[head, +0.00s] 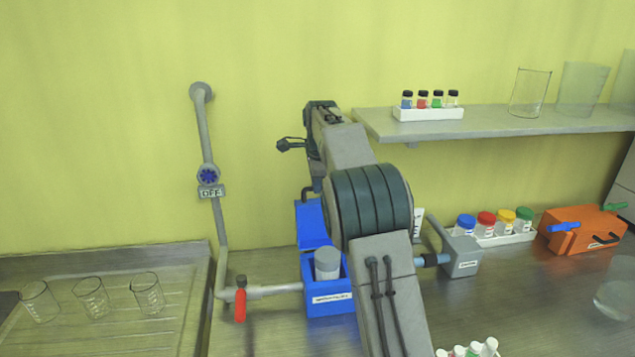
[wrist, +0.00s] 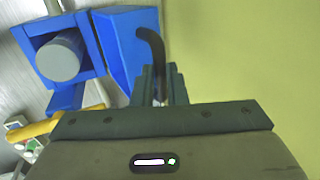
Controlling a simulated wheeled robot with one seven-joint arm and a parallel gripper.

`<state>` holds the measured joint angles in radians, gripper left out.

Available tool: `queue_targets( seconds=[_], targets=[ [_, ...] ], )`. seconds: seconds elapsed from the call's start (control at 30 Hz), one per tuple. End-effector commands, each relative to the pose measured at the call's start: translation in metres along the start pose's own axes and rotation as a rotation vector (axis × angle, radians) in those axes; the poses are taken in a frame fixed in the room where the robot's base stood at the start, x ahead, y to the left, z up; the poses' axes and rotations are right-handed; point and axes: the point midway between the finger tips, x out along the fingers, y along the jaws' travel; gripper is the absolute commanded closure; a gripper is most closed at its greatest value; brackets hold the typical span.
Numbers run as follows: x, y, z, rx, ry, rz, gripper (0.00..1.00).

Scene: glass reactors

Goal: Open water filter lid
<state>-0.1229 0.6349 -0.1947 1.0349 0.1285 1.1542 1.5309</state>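The water filter is a blue box (head: 329,303) on the counter with a grey cylinder (head: 327,263) inside; box (wrist: 92,62) and cylinder (wrist: 60,60) also show in the wrist view. Its blue lid (head: 312,224) stands raised at the back of the box, leaving the top open; it is also in the wrist view (wrist: 125,38). A dark curved handle (wrist: 150,42) rises from the lid and runs between the fingers of my gripper (wrist: 161,85). The fingers are close together and appear shut on this handle. In the head view my arm hides most of the gripper.
A pipe with a red-handled valve (head: 240,303) joins the box from the left. A shelf (head: 490,124) with vials hangs on the wall. Glass beakers (head: 92,298) stand at the left.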

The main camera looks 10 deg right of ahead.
Motion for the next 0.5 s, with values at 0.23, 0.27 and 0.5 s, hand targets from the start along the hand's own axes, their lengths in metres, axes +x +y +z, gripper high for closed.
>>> queue_targets(
  seconds=[0.23, 0.27, 0.5],
  targets=[
    [-0.007, 0.013, 0.000, 0.000, 0.001, 0.001, 1.00],
    [-0.009, 0.017, 0.000, 0.001, 0.001, 0.002, 1.00],
    [-0.018, 0.033, 0.000, 0.002, 0.001, 0.005, 1.00]
  ],
)
